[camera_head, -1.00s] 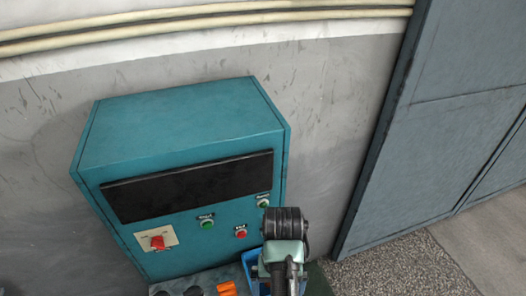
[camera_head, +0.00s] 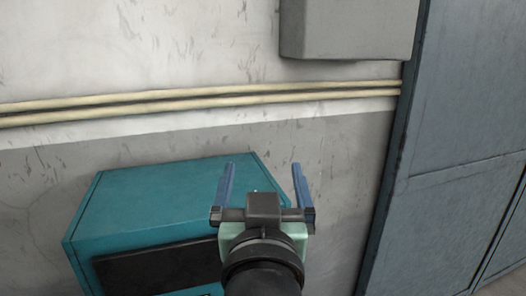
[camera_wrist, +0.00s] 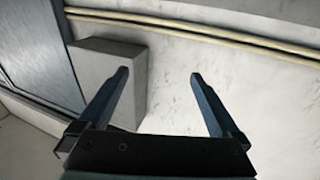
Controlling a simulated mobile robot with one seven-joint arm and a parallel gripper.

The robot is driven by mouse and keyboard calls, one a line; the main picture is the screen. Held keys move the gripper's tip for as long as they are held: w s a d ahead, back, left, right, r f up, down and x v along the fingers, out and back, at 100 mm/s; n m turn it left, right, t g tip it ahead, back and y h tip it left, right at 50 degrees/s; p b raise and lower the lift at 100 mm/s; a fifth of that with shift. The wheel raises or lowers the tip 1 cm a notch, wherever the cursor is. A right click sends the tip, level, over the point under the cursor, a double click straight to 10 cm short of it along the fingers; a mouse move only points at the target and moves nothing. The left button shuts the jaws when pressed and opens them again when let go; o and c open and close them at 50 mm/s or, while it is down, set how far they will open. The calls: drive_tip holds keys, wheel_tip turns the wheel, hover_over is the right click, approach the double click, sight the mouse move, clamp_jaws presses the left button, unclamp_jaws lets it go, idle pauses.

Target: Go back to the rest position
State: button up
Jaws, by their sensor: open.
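My gripper (camera_head: 262,180) is raised in the lower middle of the head view, with its two blue fingers pointing up and wide apart. Nothing is between them. It overlaps the right end of the teal control cabinet (camera_head: 140,210) in the picture. In the wrist view my gripper (camera_wrist: 160,82) is also open and empty, with the pale wall (camera_wrist: 255,92) beyond the fingers. The cabinet's front buttons are out of the head view, below its lower edge.
A grey wall box (camera_head: 348,28) hangs at the top; a grey box also shows in the wrist view (camera_wrist: 105,65). Two cream pipes (camera_head: 190,97) run along the wall. A blue-grey door or locker (camera_head: 455,130) stands at the right.

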drive_tip(key=s+r+t+b, duration=0.5)
drive_tip(key=s+t+b, duration=0.3)
drive_tip(key=s+b, duration=0.4)
drive_tip(key=shift+r, duration=0.25)
